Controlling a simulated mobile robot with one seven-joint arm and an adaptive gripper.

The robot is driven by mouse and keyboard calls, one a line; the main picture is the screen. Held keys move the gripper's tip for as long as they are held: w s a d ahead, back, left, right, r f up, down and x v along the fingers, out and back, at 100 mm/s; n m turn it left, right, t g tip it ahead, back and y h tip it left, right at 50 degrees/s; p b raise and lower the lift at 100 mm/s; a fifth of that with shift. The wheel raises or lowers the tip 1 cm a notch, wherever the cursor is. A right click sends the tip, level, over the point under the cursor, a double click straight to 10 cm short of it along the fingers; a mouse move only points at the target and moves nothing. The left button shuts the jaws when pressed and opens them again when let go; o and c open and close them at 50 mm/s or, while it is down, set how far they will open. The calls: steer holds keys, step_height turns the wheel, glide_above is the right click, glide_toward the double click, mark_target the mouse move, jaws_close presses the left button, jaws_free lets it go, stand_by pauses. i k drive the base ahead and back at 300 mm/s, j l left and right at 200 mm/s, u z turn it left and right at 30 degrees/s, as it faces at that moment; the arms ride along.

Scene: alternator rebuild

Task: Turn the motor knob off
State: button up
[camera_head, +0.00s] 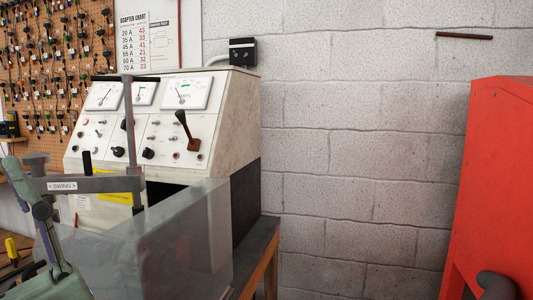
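A white test bench (222,125) stands against the wall, left of centre. Its sloped panel carries several black knobs, including one low on the left part (118,151) and one to its right (148,153). A large dark lever with a brown base (187,130) sits at the panel's right. The labels are too small to read, so I cannot tell which control is the motor knob or its setting. A grey post (131,140) and a bar marked SWING (90,184) stand in front and hide part of the panel.
A clear shield (185,250) stands before the bench's lower front. A green-grey jointed piece (42,212) is at the lower left. A red cabinet (495,190) stands at the right. Bare block wall shows between bench and cabinet.

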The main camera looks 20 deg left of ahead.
mark_target(118, 152)
steer(key=k+u, duration=0.1)
steer(key=u, duration=0.8)
steer(key=i+u, duration=0.1)
steer(key=u, duration=0.35)
steer(key=j+z, duration=0.15)
steer(key=j, duration=0.2)
steer(key=i+j+z, duration=0.1)
steer(key=j, duration=0.3)
